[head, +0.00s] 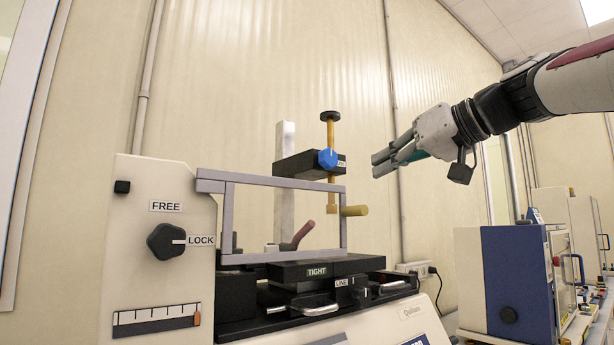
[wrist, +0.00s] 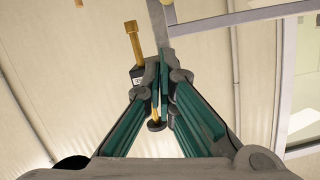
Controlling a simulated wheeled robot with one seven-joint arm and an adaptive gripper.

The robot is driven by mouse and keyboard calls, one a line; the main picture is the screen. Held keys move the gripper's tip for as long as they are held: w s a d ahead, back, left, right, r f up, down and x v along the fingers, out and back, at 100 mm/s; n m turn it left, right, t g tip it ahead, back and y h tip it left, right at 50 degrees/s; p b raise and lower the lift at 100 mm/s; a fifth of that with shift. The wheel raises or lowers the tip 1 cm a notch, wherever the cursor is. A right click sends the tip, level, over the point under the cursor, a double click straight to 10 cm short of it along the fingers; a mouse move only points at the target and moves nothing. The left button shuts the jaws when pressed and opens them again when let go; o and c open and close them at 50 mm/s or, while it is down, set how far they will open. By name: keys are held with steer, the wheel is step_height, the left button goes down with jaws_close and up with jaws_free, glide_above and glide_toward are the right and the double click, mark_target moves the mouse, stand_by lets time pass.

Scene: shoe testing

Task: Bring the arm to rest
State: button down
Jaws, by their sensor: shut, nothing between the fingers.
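My gripper (head: 378,164) is in the air in the head view, to the right of the machine's upper clamp and apart from it. Its fingers point left and are together and empty. In the wrist view the closed fingertips (wrist: 163,75) of my gripper show in the middle, with nothing between them. My arm (head: 515,100) reaches in from the upper right.
The test machine (head: 150,220) has a grey frame (head: 270,181), a black block with a blue knob (head: 327,159), a brass rod (head: 331,190) and a FREE/LOCK knob (head: 166,241). A blue and white instrument (head: 515,285) stands at right. Open air lies below my gripper.

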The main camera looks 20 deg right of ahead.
steer(key=v, duration=0.7)
steer(key=shift+a, duration=0.1)
steer(key=s+a+f+m+g+h+p, duration=0.1)
steer(key=s+a+f+g+p, duration=0.25)
steer(key=f, duration=0.65)
steer(key=s+a+f+g+h, duration=0.15)
steer(key=s+a+f, duration=0.35)
steer(key=f, duration=0.5)
steer(key=s+a+f+m+g+h+p, duration=0.1)
steer(key=s+a+f+g, duration=0.3)
steer(key=f, duration=0.6)
steer(key=s+a+f+g+h+p, duration=0.1)
steer(key=s+f+h, duration=0.1)
steer(key=s+f, duration=0.3)
step_height(320, 180, down, 5)
steer(key=shift+s+a+r, duration=0.15)
steer(key=shift+s+a, duration=0.1)
steer(key=shift+s, duration=0.15)
